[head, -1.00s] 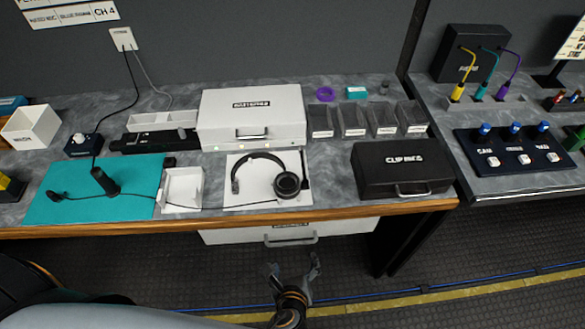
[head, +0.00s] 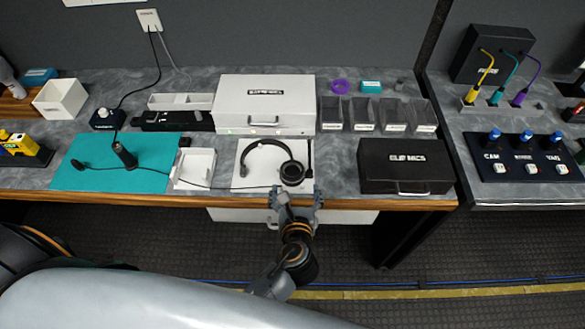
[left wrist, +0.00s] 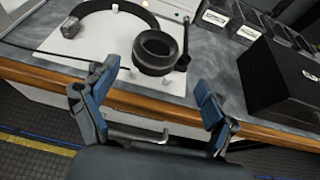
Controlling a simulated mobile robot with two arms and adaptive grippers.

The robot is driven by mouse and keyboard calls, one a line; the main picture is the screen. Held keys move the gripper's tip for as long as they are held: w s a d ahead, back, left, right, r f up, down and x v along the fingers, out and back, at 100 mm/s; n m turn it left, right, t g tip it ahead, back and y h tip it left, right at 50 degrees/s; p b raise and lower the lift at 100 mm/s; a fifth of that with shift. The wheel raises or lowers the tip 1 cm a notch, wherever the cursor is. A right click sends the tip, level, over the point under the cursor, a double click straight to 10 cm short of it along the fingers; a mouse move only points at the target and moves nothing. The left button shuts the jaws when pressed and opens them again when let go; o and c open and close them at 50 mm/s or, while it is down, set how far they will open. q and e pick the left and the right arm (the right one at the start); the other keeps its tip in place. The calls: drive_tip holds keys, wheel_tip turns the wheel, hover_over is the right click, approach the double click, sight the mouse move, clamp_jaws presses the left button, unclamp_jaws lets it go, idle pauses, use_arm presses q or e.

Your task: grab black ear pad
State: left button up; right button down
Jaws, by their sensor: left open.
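The black ear pad (head: 293,172) is the round cushion on the right end of a black headset (head: 262,143), which lies on a white sheet (head: 246,180) near the counter's front edge. In the left wrist view the ear pad (left wrist: 155,47) shows as a thick dark ring, just beyond the fingers. My left gripper (head: 296,193) is open and empty at the counter's front edge, just in front of the ear pad. In the left wrist view its blue-padded fingers (left wrist: 157,84) stand wide apart, apart from the pad. My right gripper is not in view.
A thin black stick-like part (head: 309,158) stands close right of the ear pad. A small white tray (head: 194,169) lies left, a black case (head: 405,167) right, and a white case (head: 265,102) behind. The wooden counter edge (head: 355,203) runs beneath the gripper.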

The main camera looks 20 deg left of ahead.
sight(292, 170)
use_arm(q)
drive_tip(key=w, duration=0.1)
drive_tip(key=w+a, duration=0.1)
drive_tip(key=w+a+p, duration=0.1)
drive_tip(key=shift+w+f, duration=0.5)
drive_tip(key=shift+w, duration=0.15)
drive_tip(key=c, duration=0.9)
